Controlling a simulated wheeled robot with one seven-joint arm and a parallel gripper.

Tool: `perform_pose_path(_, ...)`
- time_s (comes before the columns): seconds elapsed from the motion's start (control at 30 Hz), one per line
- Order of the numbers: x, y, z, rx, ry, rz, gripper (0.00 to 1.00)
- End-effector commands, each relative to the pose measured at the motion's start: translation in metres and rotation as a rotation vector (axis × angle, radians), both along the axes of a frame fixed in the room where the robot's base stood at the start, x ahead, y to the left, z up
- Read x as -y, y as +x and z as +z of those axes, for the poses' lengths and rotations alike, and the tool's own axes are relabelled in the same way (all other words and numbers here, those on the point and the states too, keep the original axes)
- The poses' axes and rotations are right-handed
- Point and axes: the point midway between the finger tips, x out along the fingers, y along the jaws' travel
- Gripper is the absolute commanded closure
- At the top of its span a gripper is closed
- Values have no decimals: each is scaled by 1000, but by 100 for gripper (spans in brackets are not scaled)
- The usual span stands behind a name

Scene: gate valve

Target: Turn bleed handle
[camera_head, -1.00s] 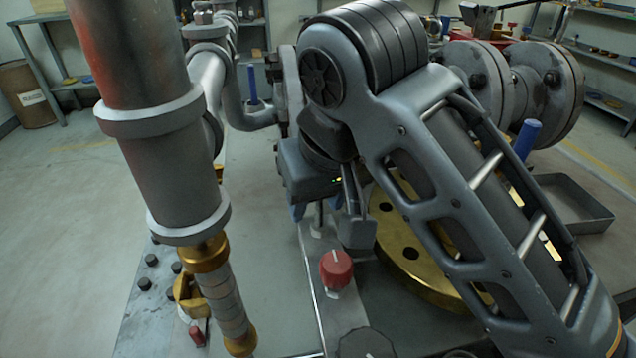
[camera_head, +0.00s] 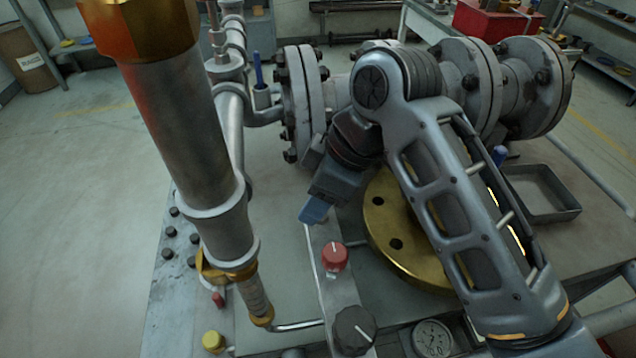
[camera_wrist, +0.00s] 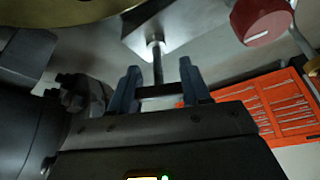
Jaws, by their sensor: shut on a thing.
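My gripper (camera_wrist: 158,90) is shut on a dark T-shaped handle, which looks like the bleed handle (camera_wrist: 158,65). Its crossbar lies between the two blue fingers in the wrist view, and its thin stem runs up to a pale round fitting on a grey plate. In the head view my gripper (camera_head: 312,210) hangs tilted down to the left, above the narrow grey panel. The handle is hidden there behind the gripper, and I cannot tell its exact angle.
A red knob (camera_head: 335,256) and a black knob (camera_head: 354,330) stand just below the gripper on the panel. A gold flange (camera_head: 400,243) lies close right. A thick pipe (camera_head: 185,130) rises at left. An orange tool panel (camera_wrist: 285,105) shows in the wrist view.

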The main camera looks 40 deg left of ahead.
Motion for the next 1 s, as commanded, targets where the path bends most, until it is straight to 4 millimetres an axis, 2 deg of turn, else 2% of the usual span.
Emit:
perform_pose_path(0.03, -2, 1, 6, 4, 10, 38, 84)
perform_pose_path(0.4, -2, -1, 5, 7, 10, 274, 84)
perform_pose_path(1.0, -2, -2, 5, 8, 11, 355, 84)
